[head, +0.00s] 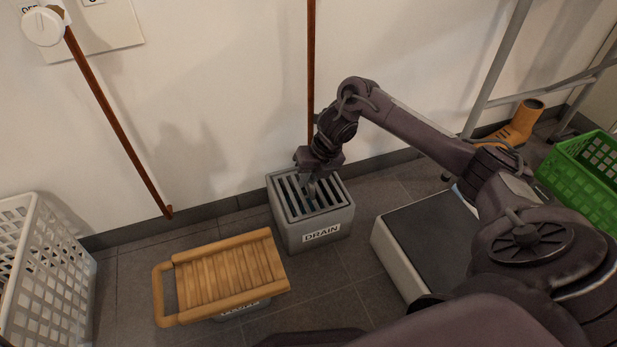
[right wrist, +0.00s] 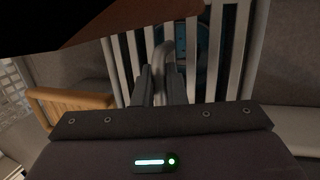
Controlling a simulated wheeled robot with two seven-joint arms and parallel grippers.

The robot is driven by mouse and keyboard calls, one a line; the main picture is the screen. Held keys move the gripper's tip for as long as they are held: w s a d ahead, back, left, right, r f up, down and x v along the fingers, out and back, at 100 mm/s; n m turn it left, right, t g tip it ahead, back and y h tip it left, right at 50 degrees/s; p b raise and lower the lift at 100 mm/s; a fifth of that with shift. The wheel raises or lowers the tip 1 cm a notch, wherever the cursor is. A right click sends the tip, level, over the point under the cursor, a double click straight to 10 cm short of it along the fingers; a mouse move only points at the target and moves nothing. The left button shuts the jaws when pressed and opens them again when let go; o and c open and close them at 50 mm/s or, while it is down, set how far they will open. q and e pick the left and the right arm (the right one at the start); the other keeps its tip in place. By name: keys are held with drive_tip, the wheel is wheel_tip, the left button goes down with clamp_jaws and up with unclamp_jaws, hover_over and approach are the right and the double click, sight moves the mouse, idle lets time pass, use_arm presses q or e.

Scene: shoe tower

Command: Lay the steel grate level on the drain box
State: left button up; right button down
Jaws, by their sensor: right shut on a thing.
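The grey drain box (head: 290,236) stands on the tiled floor against the wall, with a "DRAIN" label on its front. The slatted steel grate (head: 293,200) lies across its top and looks about level, inside or on the rim. My right gripper (head: 311,194) reaches down from above and is shut on the grate near its middle. In the right wrist view, the fingers (right wrist: 161,88) close among the pale bars of the grate (right wrist: 228,52), and a round bluish thing shows beneath them. Whether every edge of the grate rests on the box is too small to tell. My left gripper is out of view.
A slatted wooden board (head: 228,272) lies on a low grey tub at the front left of the box. A white basket (head: 45,265) stands far left. A dark-topped pale block (head: 425,245) is at right, with a green crate (head: 585,180) and orange boot (head: 515,125) beyond.

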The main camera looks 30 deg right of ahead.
sight(318, 191)
drive_tip(key=shift+f, duration=0.1)
drive_tip(key=c, duration=1.4)
unclamp_jaws()
drive_tip(key=p+v, duration=0.5)
drive_tip(key=v, duration=0.2)
drive_tip(key=shift+s+r, duration=0.15)
drive_tip(key=shift+r, duration=0.25)
